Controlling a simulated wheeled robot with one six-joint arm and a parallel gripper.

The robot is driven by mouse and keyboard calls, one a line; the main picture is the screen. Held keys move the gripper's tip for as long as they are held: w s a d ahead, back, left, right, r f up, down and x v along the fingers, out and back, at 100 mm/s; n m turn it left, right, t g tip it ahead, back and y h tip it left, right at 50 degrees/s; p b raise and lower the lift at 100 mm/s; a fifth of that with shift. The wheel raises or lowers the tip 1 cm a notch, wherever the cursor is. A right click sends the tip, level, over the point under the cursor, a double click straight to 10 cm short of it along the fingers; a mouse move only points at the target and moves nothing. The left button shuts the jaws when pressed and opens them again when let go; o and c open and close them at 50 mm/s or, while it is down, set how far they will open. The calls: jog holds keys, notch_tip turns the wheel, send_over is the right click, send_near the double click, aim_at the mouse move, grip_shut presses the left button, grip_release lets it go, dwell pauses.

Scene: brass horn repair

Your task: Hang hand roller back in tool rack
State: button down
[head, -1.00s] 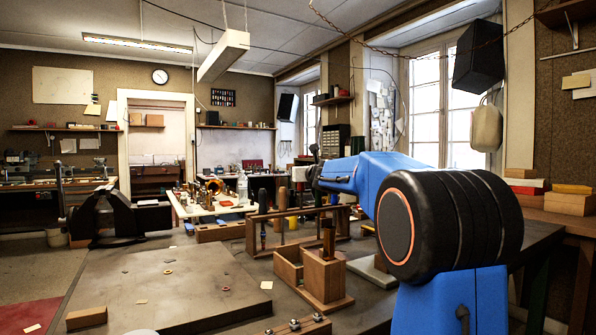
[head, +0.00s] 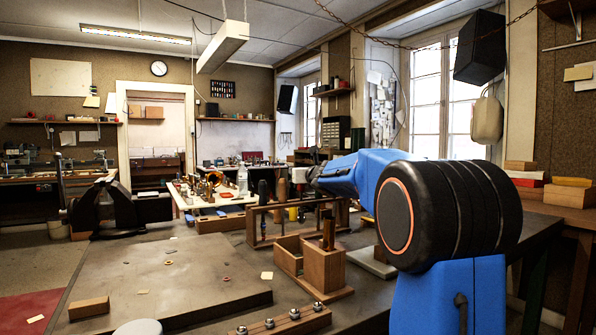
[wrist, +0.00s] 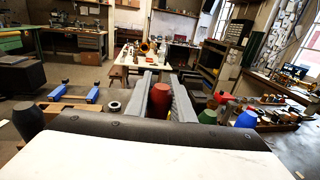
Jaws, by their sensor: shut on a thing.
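A red handle (wrist: 160,99), which looks like that of the hand roller, stands between the two grey fingers of my gripper (wrist: 166,88) in the wrist view. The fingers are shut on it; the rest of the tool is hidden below. The wooden tool rack (head: 250,226) stands on the bench in the head view, with several handled tools in it. My gripper's end is around the rack's far side in that view, largely hidden by my blue arm. In the wrist view a green handle (wrist: 208,115) and a blue handle (wrist: 245,118) stand to the right of my gripper.
A wooden box (head: 322,272) with an upright handle stands in front of the rack. In the wrist view, blue clamps (wrist: 57,91) lie left.

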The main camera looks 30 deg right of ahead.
jog(key=shift+f, duration=1.7)
jog(key=c, duration=1.5)
grip_release()
jog(key=shift+o, duration=0.2)
jog(key=s+a, duration=0.2)
jog(key=s, duration=1.5)
jog(key=shift+s, duration=0.15)
